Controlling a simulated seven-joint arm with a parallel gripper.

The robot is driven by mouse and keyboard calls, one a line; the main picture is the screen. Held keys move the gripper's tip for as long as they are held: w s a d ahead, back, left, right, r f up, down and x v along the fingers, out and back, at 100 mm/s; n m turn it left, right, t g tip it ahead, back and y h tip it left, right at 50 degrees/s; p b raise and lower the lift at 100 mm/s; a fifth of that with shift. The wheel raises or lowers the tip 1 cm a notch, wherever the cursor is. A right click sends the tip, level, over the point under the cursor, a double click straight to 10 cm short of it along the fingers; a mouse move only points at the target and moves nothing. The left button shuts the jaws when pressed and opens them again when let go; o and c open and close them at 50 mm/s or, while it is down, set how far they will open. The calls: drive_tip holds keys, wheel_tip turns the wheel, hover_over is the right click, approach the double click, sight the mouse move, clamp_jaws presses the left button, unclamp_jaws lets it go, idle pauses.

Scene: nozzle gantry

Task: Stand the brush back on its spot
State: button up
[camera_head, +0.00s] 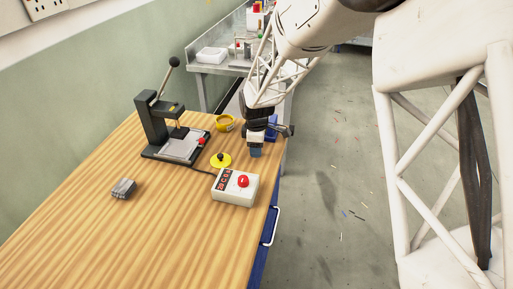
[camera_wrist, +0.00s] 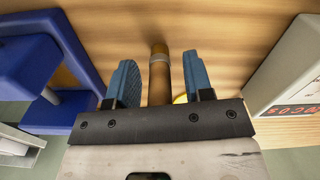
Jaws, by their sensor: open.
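My gripper (camera_head: 256,149) points down near the right edge of the wooden table. In the wrist view my gripper (camera_wrist: 159,62) is open, with its two blue fingers apart. A brown rod with a pale metal band, which looks like the brush (camera_wrist: 162,84), lies between the fingers with visible gaps on both sides. I cannot tell whether it stands upright or is tilted. In the head view I cannot make the brush out beside the gripper. No marked spot for the brush can be told clearly.
A white control box (camera_head: 236,187) with a red button stands close by. A yellow disc with a black knob (camera_head: 220,160), a yellow ring (camera_head: 225,123), a blue fixture (camera_head: 272,125) and a black lever press (camera_head: 150,122) are near. The table's front left (camera_head: 110,245) is clear.

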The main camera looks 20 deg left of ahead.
wheel_tip(320, 180, up, 12)
drive_tip(key=shift+f, duration=0.1)
idle(0.5)
idle(0.8)
drive_tip(key=shift+d, duration=0.2)
drive_tip(key=s+d+r+m+t, duration=0.1)
drive_tip(key=s+d+r+m, duration=0.45)
drive_tip(key=d, duration=0.55)
drive_tip(key=s+d+r+m, duration=0.4)
drive_tip(key=s+d+r, duration=0.25)
drive_tip(key=d, duration=0.45)
drive_tip(key=s+d+m, duration=0.5)
drive_tip(key=s+d, duration=0.2)
drive_tip(key=s, duration=0.3)
drive_tip(key=s+d+m+t, duration=0.1)
drive_tip(key=s+d+m, duration=0.4)
drive_tip(key=s, duration=0.6)
drive_tip(key=d, duration=0.2)
drive_tip(key=shift+s+d+f+t, duration=0.15)
drive_tip(key=shift+d+f+t, duration=0.05)
drive_tip(key=shift+d+t, duration=0.1)
